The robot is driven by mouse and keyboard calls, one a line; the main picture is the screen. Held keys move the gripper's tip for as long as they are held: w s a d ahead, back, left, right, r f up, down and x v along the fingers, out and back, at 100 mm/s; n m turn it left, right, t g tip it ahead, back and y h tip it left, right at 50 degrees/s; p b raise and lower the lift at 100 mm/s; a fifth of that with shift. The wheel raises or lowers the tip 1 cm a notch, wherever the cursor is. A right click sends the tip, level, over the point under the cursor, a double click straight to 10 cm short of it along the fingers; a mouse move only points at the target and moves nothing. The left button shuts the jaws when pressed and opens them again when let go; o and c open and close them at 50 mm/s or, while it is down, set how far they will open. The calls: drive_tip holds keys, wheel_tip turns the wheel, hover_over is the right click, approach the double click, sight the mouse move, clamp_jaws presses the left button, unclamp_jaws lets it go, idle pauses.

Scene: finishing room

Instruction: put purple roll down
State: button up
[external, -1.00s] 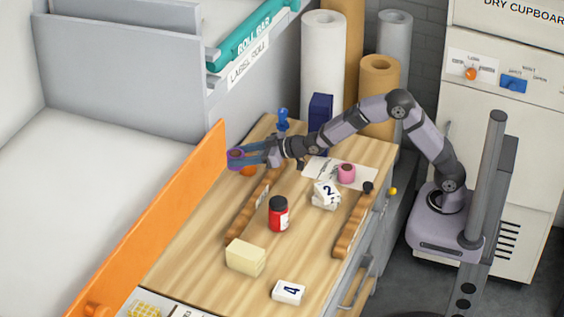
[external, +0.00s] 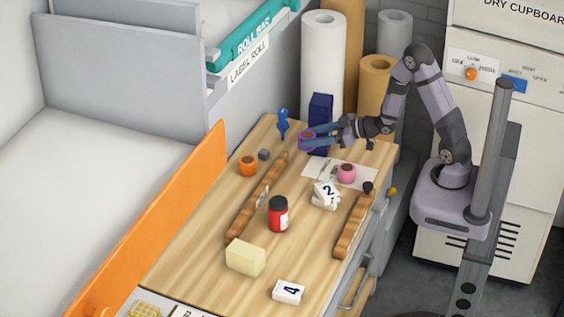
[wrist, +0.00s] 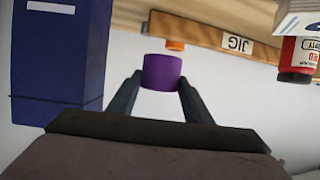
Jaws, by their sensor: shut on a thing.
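The purple roll (external: 307,141) is between the fingertips of my gripper (external: 308,138), which is shut on it. In the wrist view the purple roll (wrist: 162,72) sits between the two dark fingers of my gripper (wrist: 160,88). In the external view it appears in front of the dark blue box, toward the back of the wooden bench (external: 205,265). A pink roll (external: 346,173) stands on a white sheet (external: 322,172) to the right. An orange roll (external: 247,166) stands on the bench to the left.
The dark blue box (external: 320,112) stands close to my gripper and fills the left of the wrist view (wrist: 60,60). A wooden jig strip (external: 258,195), red bottle (external: 278,215), white numbered block (external: 326,195) and blue item (external: 283,123) stand around. An orange board (external: 185,220) edges the bench.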

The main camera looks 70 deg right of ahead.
drive_tip(key=shift+f, duration=2.9)
drive_tip(key=shift+f, duration=0.15)
drive_tip(key=shift+f, duration=1.95)
drive_tip(key=shift+f, duration=0.1)
drive_tip(key=o, duration=1.1)
